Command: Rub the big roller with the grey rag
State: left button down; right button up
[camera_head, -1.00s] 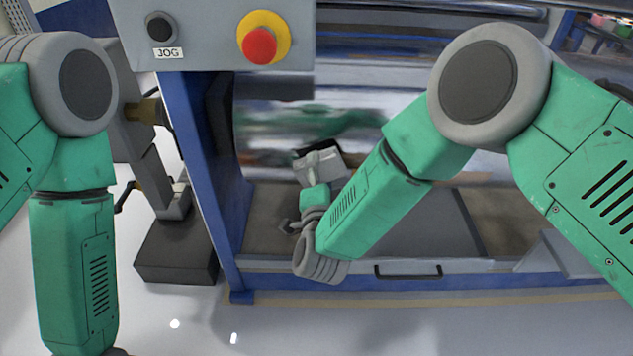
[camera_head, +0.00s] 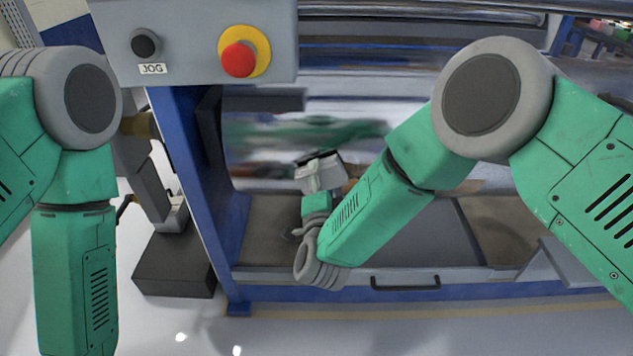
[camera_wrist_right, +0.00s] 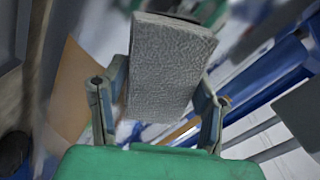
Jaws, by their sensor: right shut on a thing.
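The big roller (camera_head: 270,135) is a shiny, mirror-like cylinder behind the blue frame in the head view, with a blurred green reflection on it. My right gripper (camera_head: 319,186) is low in front of it, shut on the grey rag (camera_head: 321,170), a pale textured block-like pad. In the right wrist view the rag (camera_wrist_right: 170,65) stands up between the two fingers of the gripper (camera_wrist_right: 157,100). Its far edge is close to the roller surface; I cannot tell whether they touch. My left arm hangs down at the left, its gripper below the picture.
A grey control panel (camera_head: 200,40) with a red stop button (camera_head: 239,59) hangs at upper left. A blue post (camera_head: 190,150) stands left of my right gripper. A grey tray (camera_head: 415,245) with a black handle lies below the roller. Open floor (camera_head: 400,335) lies in front.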

aim_at(359, 167)
jog(key=shift+w, duration=0.1)
jog(key=shift+w+a, duration=0.2)
jog(key=shift+a, duration=0.55)
jog(key=shift+w+a, duration=0.2)
jog(key=shift+a, duration=0.05)
jog(key=shift+w+d+b, duration=0.15)
jog(key=shift+d+b, duration=0.15)
jog(key=shift+d, duration=0.65)
jog(key=shift+d+r+p, duration=0.1)
jog(key=shift+d+p, duration=0.55)
jog(key=shift+d, duration=1.65)
jog(key=shift+w+d+p, duration=0.1)
jog(key=shift+d+p, duration=0.35)
jog(key=shift+d, duration=0.4)
jog(key=shift+d+p, duration=0.35)
jog(key=shift+d, duration=1.3)
jog(key=shift+a, duration=0.7)
pick_arm(q)
jog(key=shift+a+r+b, duration=0.35)
jog(key=shift+r+b, duration=0.15)
jog(key=shift+b, duration=0.05)
pick_arm(e)
jog(key=shift+a, duration=3.1)
